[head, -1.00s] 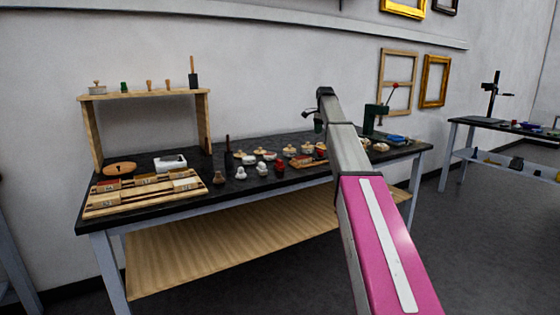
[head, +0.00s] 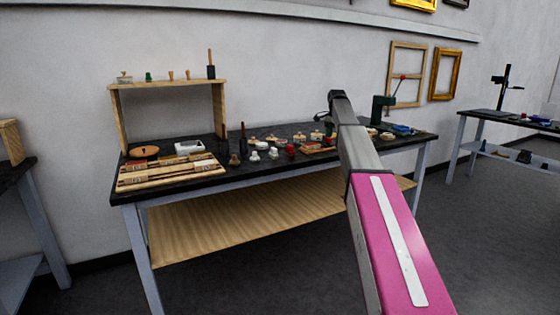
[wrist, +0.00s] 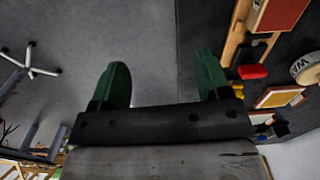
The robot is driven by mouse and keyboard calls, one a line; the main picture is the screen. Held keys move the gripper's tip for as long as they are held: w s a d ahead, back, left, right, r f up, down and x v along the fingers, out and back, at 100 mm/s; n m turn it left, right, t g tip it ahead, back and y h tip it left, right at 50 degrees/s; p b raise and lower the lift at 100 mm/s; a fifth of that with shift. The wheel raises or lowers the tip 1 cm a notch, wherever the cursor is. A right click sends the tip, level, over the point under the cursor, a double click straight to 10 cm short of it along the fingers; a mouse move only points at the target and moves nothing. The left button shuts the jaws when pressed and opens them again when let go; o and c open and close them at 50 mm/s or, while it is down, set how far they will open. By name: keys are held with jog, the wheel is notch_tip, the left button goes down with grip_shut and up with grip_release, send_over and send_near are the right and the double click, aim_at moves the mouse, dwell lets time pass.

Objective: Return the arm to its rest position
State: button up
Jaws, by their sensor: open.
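My gripper (wrist: 162,85) shows in the wrist view with its two green fingers spread wide apart and nothing between them. In the head view my arm, with its pink link, reaches up in front of the right part of the workbench. The gripper itself is hard to make out there, at the far end of the arm.
A black-topped workbench (head: 180,192) carries a wooden slotted tray (head: 150,181), a white dish (head: 189,147), small jars and a green press (head: 380,112). A wooden shelf (head: 170,84) stands at its back left. Other benches stand left and right. Grey floor (head: 480,240) is clear at right.

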jog(key=s+a+f+n, duration=0.2)
jog(key=s+f+n, duration=0.1)
jog(key=s+f, duration=0.95)
jog(key=s+a+f+n, duration=0.25)
jog(key=s+f, duration=0.65)
jog(key=f, duration=0.6)
jog(key=s+f+n, duration=0.2)
jog(key=s+f, duration=0.2)
jog(key=s, duration=0.4)
jog(key=s+a+f+n, duration=0.1)
jog(key=s+f+n, duration=0.1)
jog(key=s+f, duration=0.3)
jog(key=s+a+f+n, duration=0.1)
jog(key=s+f, duration=0.3)
jog(key=s, duration=0.7)
jog(key=shift+f+n, duration=0.15)
jog(key=shift+n, duration=0.5)
